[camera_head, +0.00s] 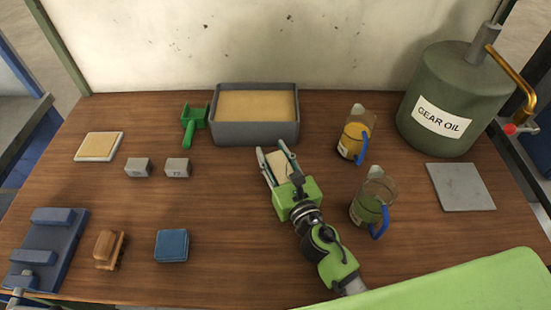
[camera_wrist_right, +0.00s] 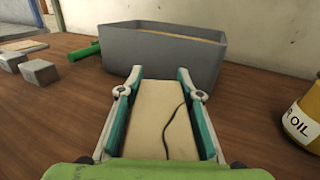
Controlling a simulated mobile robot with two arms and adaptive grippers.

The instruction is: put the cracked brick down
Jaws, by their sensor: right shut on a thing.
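The cracked brick (camera_wrist_right: 166,118) is pale cream with a dark, wavy crack line along its upper face. My right gripper (camera_wrist_right: 158,80) is shut on it, one finger on each long side. In the head view the right gripper (camera_head: 272,152) points away toward the grey bin, and the brick (camera_head: 279,166) shows between its fingers. The brick is in front of the bin; I cannot tell whether it touches the table. The left gripper is not clearly seen.
The grey bin (camera_head: 255,133) holds sandy material. A green scoop (camera_head: 190,128) and two grey blocks (camera_head: 178,167) lie to its left. Two jugs (camera_head: 355,140) with blue handles and a gear oil drum (camera_head: 455,95) stand right. A grey plate (camera_head: 460,187) lies flat. The table's middle left is clear.

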